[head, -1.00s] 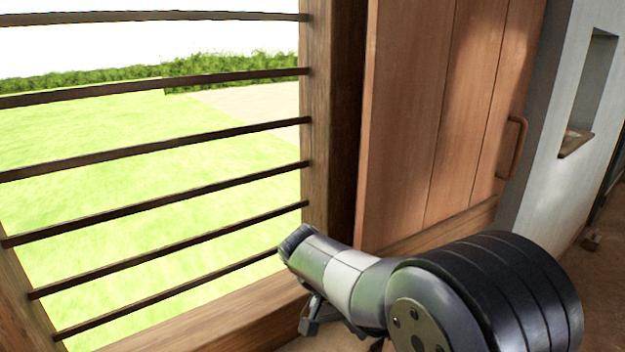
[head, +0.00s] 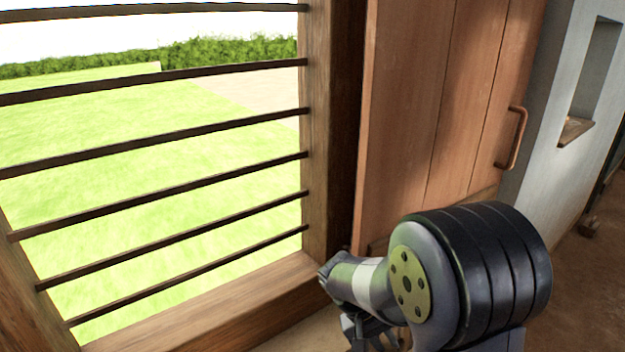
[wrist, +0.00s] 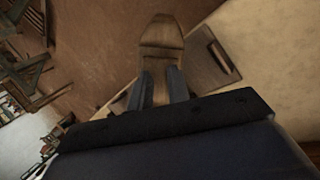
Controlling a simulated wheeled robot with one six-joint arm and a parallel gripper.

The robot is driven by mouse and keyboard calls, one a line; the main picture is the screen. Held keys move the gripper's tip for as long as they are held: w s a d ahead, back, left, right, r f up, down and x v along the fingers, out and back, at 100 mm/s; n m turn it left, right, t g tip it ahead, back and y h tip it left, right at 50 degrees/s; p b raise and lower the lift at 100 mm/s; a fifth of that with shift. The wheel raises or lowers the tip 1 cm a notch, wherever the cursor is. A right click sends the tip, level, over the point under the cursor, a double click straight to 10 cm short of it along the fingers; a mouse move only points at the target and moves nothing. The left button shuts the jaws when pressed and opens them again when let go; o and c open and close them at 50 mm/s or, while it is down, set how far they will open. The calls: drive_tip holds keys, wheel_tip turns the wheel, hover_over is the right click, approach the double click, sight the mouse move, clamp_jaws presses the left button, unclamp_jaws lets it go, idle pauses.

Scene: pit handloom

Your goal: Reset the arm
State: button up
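My gripper (wrist: 162,80) shows in the wrist view as two dark fingers standing apart. A brown wooden piece (wrist: 161,42) with a rounded end lies in line with them and shows in the gap between them. I cannot tell whether the fingers touch it or it lies beyond them. In the head view my arm is folded at the lower right, in front of the window sill and the wooden door. The dark parts of my gripper end run toward the bottom edge there, and the fingers cannot be made out clearly.
A barred window (head: 165,194) fills the left, with a wooden sill (head: 215,308) below. A wooden door (head: 410,120) with a handle (head: 515,138) stands behind my arm. A pale wall with a niche (head: 594,75) is right. Wooden frames (wrist: 30,75) show in the wrist view.

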drive_tip(key=shift+n+p, duration=0.7)
drive_tip(key=shift+n, duration=0.6)
drive_tip(key=shift+r+y, duration=0.1)
drive_tip(key=shift+y, duration=0.2)
